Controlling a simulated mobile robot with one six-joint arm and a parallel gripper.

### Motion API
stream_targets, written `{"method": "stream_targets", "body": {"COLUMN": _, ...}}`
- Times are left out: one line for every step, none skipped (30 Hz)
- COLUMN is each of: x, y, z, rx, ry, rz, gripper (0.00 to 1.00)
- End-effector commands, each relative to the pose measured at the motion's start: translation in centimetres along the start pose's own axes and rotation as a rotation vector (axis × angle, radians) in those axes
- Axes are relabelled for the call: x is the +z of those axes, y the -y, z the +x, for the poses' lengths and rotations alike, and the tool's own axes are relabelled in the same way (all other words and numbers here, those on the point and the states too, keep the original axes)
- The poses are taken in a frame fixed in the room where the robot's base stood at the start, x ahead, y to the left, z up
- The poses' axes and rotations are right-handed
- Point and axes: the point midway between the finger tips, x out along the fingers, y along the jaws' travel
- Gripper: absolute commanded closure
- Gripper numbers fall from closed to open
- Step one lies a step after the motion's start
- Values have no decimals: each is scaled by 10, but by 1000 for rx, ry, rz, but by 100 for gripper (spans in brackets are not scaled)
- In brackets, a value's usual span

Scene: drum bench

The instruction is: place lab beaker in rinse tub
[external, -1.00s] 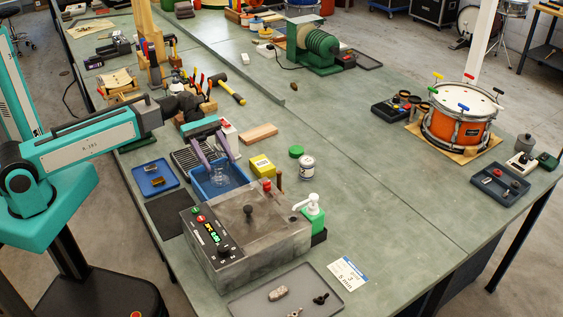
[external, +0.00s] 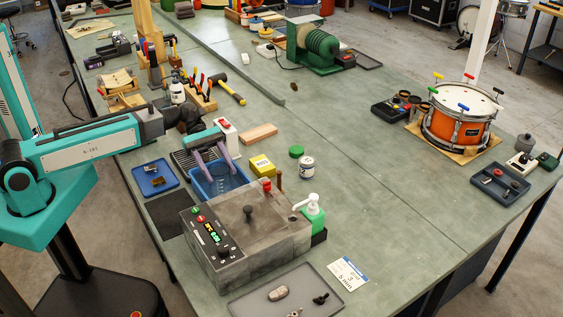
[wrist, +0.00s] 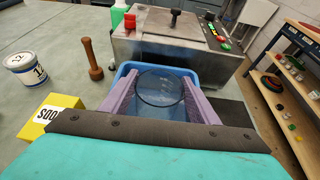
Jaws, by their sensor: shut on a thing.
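The lab beaker is clear glass with a round rim, and it shows best in the wrist view (wrist: 160,88). My gripper (external: 218,172) has its two purple fingers shut on the beaker, one on each side. The rinse tub (external: 233,182) is a blue open box on the bench. In the wrist view the tub (wrist: 126,72) lies around and behind the beaker. The fingers and beaker reach down over or into the tub's opening. Whether the beaker touches the tub's floor is hidden.
A grey metal machine (external: 265,240) with knobs stands just in front of the tub. A yellow box (external: 262,167) sits to its right. A blue tray (external: 154,178) and a dark ribbed rack (external: 190,160) lie on the left. The bench's middle is clear.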

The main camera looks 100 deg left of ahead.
Motion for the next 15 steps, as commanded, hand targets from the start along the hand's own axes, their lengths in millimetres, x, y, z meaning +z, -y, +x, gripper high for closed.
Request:
{"method": "stream_targets", "body": {"x": -3, "y": 0, "z": 1, "rx": -1, "ry": 1, "rz": -1, "gripper": 81}}
{"method": "stream_targets", "body": {"x": -5, "y": 0, "z": 2, "rx": -1, "ry": 1, "rz": 0, "gripper": 81}}
{"method": "stream_targets", "body": {"x": -8, "y": 0, "z": 3, "rx": -1, "ry": 1, "rz": 0, "gripper": 81}}
{"method": "stream_targets", "body": {"x": -9, "y": 0, "z": 4, "rx": -1, "ry": 1, "rz": 0, "gripper": 81}}
{"method": "stream_targets", "body": {"x": -10, "y": 0, "z": 4, "rx": -1, "ry": 1, "rz": 0, "gripper": 81}}
{"method": "stream_targets", "body": {"x": -11, "y": 0, "z": 5, "rx": -1, "ry": 1, "rz": 0, "gripper": 81}}
{"method": "stream_targets", "body": {"x": -12, "y": 0, "z": 5, "rx": 0, "ry": 0, "rz": 1, "gripper": 81}}
{"method": "stream_targets", "body": {"x": -12, "y": 0, "z": 5, "rx": 0, "ry": 0, "rz": 1, "gripper": 81}}
{"method": "stream_targets", "body": {"x": -12, "y": 0, "z": 5, "rx": 0, "ry": 0, "rz": 1, "gripper": 81}}
{"method": "stream_targets", "body": {"x": -12, "y": 0, "z": 5, "rx": 0, "ry": 0, "rz": 1, "gripper": 81}}
{"method": "stream_targets", "body": {"x": -12, "y": 0, "z": 5, "rx": 0, "ry": 0, "rz": 1, "gripper": 81}}
{"method": "stream_targets", "body": {"x": -12, "y": 0, "z": 5, "rx": 0, "ry": 0, "rz": 1, "gripper": 81}}
{"method": "stream_targets", "body": {"x": -12, "y": 0, "z": 5, "rx": 0, "ry": 0, "rz": 1, "gripper": 81}}
{"method": "stream_targets", "body": {"x": -12, "y": 0, "z": 5, "rx": 0, "ry": 0, "rz": 1, "gripper": 81}}
{"method": "stream_targets", "body": {"x": -12, "y": 0, "z": 5, "rx": 0, "ry": 0, "rz": 1, "gripper": 81}}
